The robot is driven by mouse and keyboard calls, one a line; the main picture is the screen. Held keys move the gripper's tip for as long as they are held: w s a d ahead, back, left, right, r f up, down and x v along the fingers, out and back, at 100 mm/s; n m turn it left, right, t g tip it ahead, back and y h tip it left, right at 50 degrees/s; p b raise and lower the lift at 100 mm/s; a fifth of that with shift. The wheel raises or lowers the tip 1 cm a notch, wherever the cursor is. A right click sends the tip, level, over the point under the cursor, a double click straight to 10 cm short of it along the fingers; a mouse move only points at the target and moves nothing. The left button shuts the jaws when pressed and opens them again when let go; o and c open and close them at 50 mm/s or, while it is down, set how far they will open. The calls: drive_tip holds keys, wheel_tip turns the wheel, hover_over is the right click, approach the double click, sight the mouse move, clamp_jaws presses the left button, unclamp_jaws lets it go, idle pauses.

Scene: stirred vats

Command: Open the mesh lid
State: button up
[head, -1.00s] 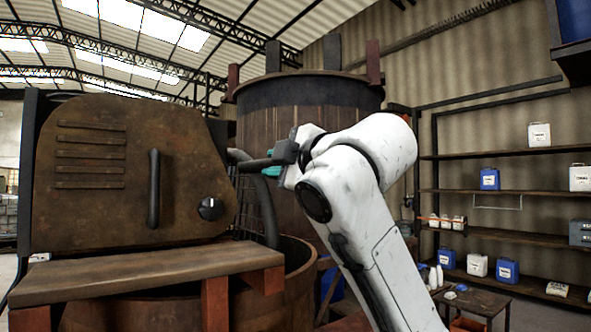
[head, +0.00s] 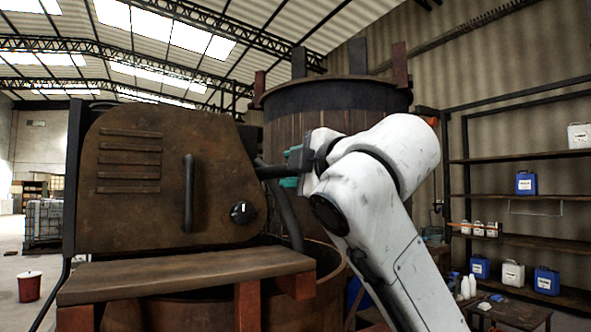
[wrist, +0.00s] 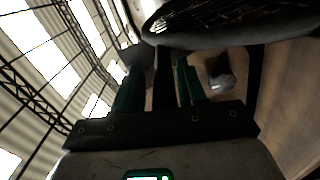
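A dark round rim with mesh (wrist: 235,18), apparently the mesh lid, fills the top of the wrist view. A straight dark bar (wrist: 162,75) runs from near it down between the two green fingers of my gripper (wrist: 158,88). In the head view my gripper (head: 294,170) points left, in front of the large vat and just right of the brown panel. The bar (head: 272,172) sticks out to its left between the fingers. Whether the fingers press on the bar cannot be told. The mesh is not clearly seen in the head view.
A brown panel (head: 150,230) with a handle (head: 188,193) and a knob (head: 242,212) stands at left, above a wooden ledge (head: 190,272). The large vat (head: 335,96) rises behind my gripper. Shelves (head: 520,155) line the right wall. A red bucket (head: 30,287) stands far left.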

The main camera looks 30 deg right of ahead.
drive_tip(key=shift+o, duration=0.8)
drive_tip(key=shift+d, duration=0.1)
drive_tip(key=s+b, duration=0.2)
drive_tip(key=s, duration=0.8)
drive_tip(key=shift+s+d+b, duration=0.2)
drive_tip(key=shift+s+b, duration=0.15)
drive_tip(key=shift+s, duration=0.05)
